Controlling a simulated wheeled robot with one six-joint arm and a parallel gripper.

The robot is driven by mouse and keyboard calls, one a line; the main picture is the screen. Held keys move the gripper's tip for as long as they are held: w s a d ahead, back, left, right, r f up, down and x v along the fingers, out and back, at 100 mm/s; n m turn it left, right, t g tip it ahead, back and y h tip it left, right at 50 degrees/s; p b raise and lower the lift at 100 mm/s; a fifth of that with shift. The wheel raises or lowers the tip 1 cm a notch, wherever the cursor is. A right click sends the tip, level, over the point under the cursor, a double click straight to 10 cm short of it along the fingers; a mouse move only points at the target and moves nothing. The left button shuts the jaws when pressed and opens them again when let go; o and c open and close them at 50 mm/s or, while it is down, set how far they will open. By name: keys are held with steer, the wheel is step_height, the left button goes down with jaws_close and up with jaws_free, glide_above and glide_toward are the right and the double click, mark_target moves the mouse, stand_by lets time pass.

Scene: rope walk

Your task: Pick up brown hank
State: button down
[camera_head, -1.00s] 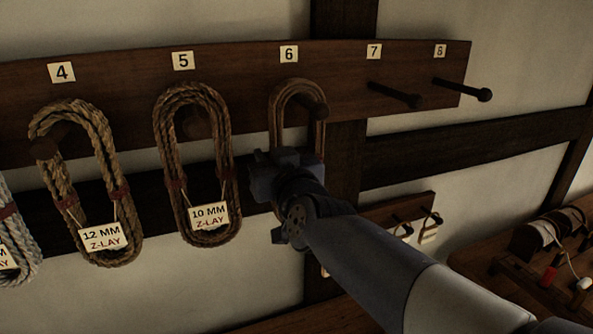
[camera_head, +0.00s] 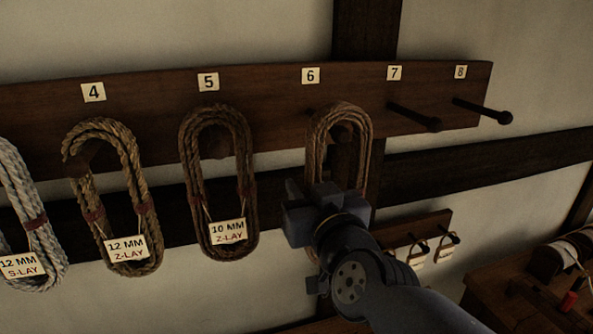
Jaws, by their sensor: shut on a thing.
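The brown hank (camera_head: 363,150) is a long upright loop of rope at the peg marked 6. My gripper (camera_head: 326,197) is shut on its lower middle part, and the gripper and wrist hide much of the hank's lower half. The peg (camera_head: 343,134) shows inside the top of the loop, with its base just left of the hank. The hank's upper bend stands above the peg's end; I cannot tell whether the loop is clear of the tip.
Peg 5 holds a brown hank (camera_head: 219,180) tagged 10 MM Z-LAY. Peg 4 holds a lighter hank (camera_head: 115,190) tagged 12 MM. A grey-white hank (camera_head: 35,215) hangs further left. Peg 7 (camera_head: 415,117) and peg 8 (camera_head: 483,109) are bare. A workbench (camera_head: 490,290) stands lower right.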

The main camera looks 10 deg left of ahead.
steer(key=p+v, duration=0.5)
steer(key=v, duration=0.5)
steer(key=shift+r, duration=0.25)
steer(key=shift+f, duration=0.1)
